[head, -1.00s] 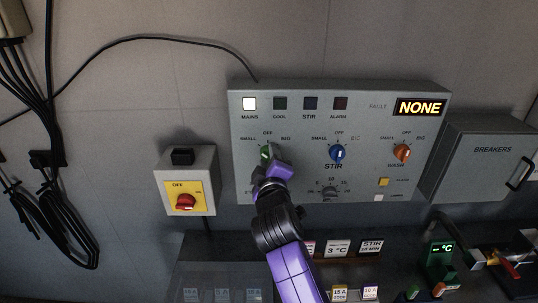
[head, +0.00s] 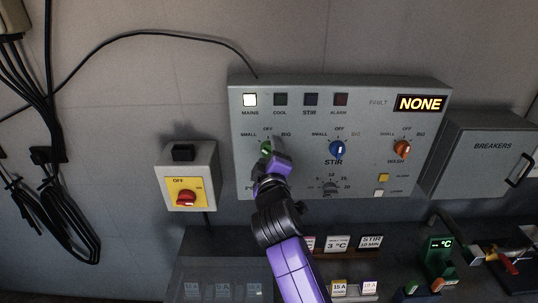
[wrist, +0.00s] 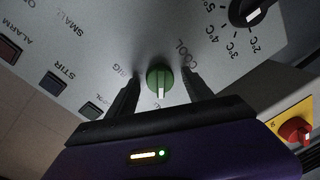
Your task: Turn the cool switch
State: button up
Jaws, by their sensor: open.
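The cool switch is a green round knob (head: 266,147) at the left of the grey control panel (head: 360,115). In the wrist view the green knob (wrist: 159,79) lies between my gripper's two dark fingers. The cool lamp (head: 280,99) is dark. My gripper hides the COOL label in the head view.
A blue stir knob (head: 337,150) and an orange wash knob (head: 402,149) sit to the right. A temperature dial (head: 330,187) is just below. The mains lamp (head: 250,99) is lit.

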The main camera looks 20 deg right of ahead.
jog(key=b+v, duration=0.1)
jog(key=v, duration=0.7)
jog(key=shift+b, duration=0.35)
jog(key=shift+w, duration=0.1)
notch_tip(320, 180, up, 4)
jog(key=a+t+y, duration=0.2)
jog(key=a, duration=0.1)
jog(key=s+a+f+m+t+y, duration=0.1)
jog(key=s+f+m+y, duration=0.15)
jog(key=s+f, duration=0.4)
jog(key=s+d+f+m+g, duration=0.1)
jog(key=s+f, duration=0.3)
jog(key=s, duration=0.9)
jog(key=s+d+f+m+g+b, duration=0.1)
jog(key=s+d+f+m+g, duration=0.1)
jog(key=s, duration=1.2)
jog(key=s+d+f+m+g, duration=0.2)
jog(key=s+f, duration=0.4)
jog(key=s, duration=0.8)
jog(key=shift+d+f+m, duration=0.3)
jog(key=shift+d+m, duration=0.2)
jog(key=shift+m, duration=0.55)
